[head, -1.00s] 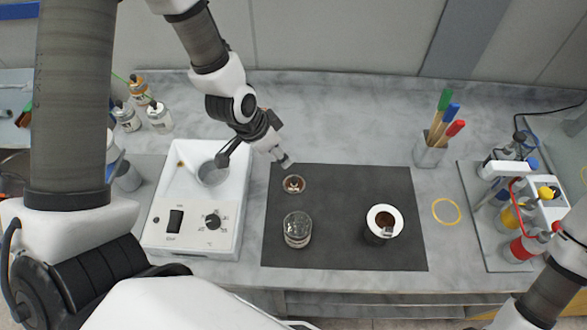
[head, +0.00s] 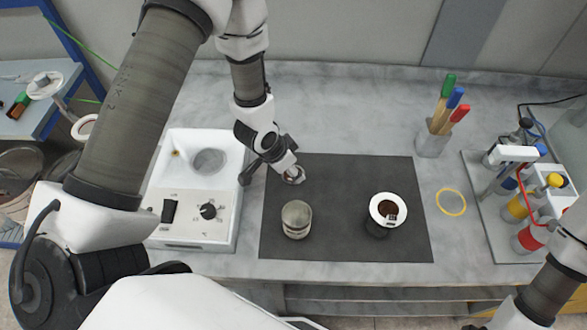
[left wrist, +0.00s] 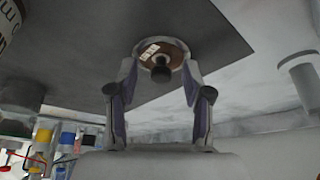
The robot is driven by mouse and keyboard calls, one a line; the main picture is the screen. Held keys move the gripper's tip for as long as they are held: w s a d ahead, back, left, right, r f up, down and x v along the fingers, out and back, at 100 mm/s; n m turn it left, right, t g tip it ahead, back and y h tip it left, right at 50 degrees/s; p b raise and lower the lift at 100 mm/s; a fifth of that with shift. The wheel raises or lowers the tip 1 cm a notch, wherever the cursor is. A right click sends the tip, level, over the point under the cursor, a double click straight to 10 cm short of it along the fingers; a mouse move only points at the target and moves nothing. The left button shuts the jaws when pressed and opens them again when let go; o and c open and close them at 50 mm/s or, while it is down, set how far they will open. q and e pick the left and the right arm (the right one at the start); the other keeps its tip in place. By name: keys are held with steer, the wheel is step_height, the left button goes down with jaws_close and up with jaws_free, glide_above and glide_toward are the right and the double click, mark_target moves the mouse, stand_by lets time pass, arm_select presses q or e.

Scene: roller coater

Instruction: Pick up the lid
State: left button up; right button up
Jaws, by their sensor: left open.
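The lid (left wrist: 174,47) is a round brown disc with a pale rim, a white label and a dark knob. It lies near the back left of the dark mat (head: 340,180). In the head view it is almost wholly hidden by my left gripper (head: 287,177). In the left wrist view the fingertips of my left gripper (left wrist: 160,77) are apart, one on each side of the lid. I cannot tell whether they touch its rim. My right gripper is out of view.
A glass beaker (head: 297,220) stands on the mat in front of the lid. A dark jar with a white ring (head: 384,206) stands on the right of the mat. A white hotplate device (head: 195,228) is at the left. A pen holder (head: 432,143), yellow ring (head: 464,203) and bottle rack (head: 490,213) are at the right.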

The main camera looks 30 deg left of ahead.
arm_select(q)
steer(key=shift+w+f, duration=0.15)
steer(key=c, duration=0.9)
steer(key=shift+r, duration=0.2)
